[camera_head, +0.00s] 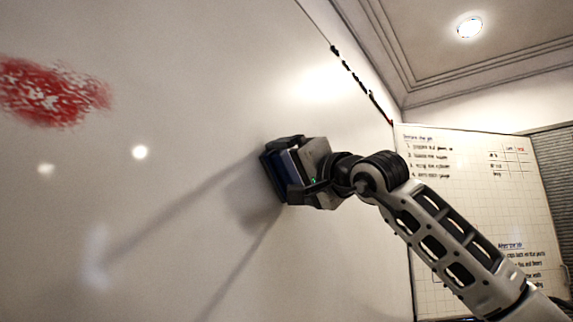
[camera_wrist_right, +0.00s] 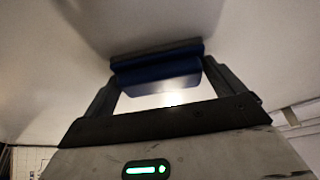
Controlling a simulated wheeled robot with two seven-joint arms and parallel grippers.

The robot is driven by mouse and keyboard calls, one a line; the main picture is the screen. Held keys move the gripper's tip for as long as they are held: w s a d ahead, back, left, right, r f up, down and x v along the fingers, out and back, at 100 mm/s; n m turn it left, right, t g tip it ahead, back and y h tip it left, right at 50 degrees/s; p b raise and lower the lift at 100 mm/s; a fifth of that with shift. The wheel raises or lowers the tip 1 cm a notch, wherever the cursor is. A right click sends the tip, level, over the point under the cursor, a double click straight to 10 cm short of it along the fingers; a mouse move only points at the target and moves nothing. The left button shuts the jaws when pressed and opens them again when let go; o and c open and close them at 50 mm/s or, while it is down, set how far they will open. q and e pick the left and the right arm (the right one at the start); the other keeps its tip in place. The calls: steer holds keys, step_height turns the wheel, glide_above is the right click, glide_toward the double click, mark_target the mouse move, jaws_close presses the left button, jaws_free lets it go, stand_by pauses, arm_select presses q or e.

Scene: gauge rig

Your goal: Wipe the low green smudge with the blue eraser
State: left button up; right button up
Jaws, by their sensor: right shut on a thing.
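My right gripper (camera_head: 282,172) is shut on the blue eraser (camera_head: 288,164), close to the whiteboard (camera_head: 180,130). In the right wrist view the eraser (camera_wrist_right: 156,68) sits between the two fingers of the gripper (camera_wrist_right: 157,80), with its dark pad side toward the white surface. I cannot tell for sure whether the pad touches the board. No green smudge shows in either view. A red smudge (camera_head: 50,92) is on the board at the upper left of the head view. My left gripper is not in view.
A second whiteboard (camera_head: 470,180) with written lists and a grid stands behind my right arm. A row of dark marks (camera_head: 358,80) runs along the big board's far edge. A ceiling lamp (camera_head: 469,27) is at the upper right. The board around the eraser is clear.

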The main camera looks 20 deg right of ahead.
mark_target(272, 168)
steer(key=shift+w+d+r+p, duration=0.1)
steer(key=shift+w+d+p, duration=0.35)
steer(key=shift+d+p, duration=0.1)
steer(key=shift+w+d+p, duration=0.7)
steer(key=shift+d+p, duration=0.1)
steer(key=shift+p, duration=0.05)
steer(key=shift+w+d+p, duration=0.35)
steer(key=shift+d+p, duration=0.15)
steer(key=shift+p, duration=0.25)
steer(key=shift+w+d, duration=1.65)
steer(key=shift+d, duration=0.45)
steer(key=shift+s+a+b, duration=1.1)
steer(key=shift+a+b, duration=0.3)
steer(key=shift+s+a+b, duration=1.05)
steer(key=shift+a+b, duration=0.3)
steer(key=shift+s+a+f+b, duration=0.25)
steer(key=shift+s+a+b, duration=0.4)
steer(key=shift+a, duration=0.1)
steer(key=shift+s+a+r, duration=0.1)
steer(key=shift+s+a, duration=0.3)
steer(key=shift+a, duration=0.2)
steer(key=shift+s+a+b, duration=0.45)
steer(key=shift+a+b, duration=0.15)
steer(key=shift+b, duration=0.1)
steer(key=shift+s+a+b, duration=0.3)
steer(key=shift+s+a, duration=0.3)
steer(key=shift+a, duration=0.15)
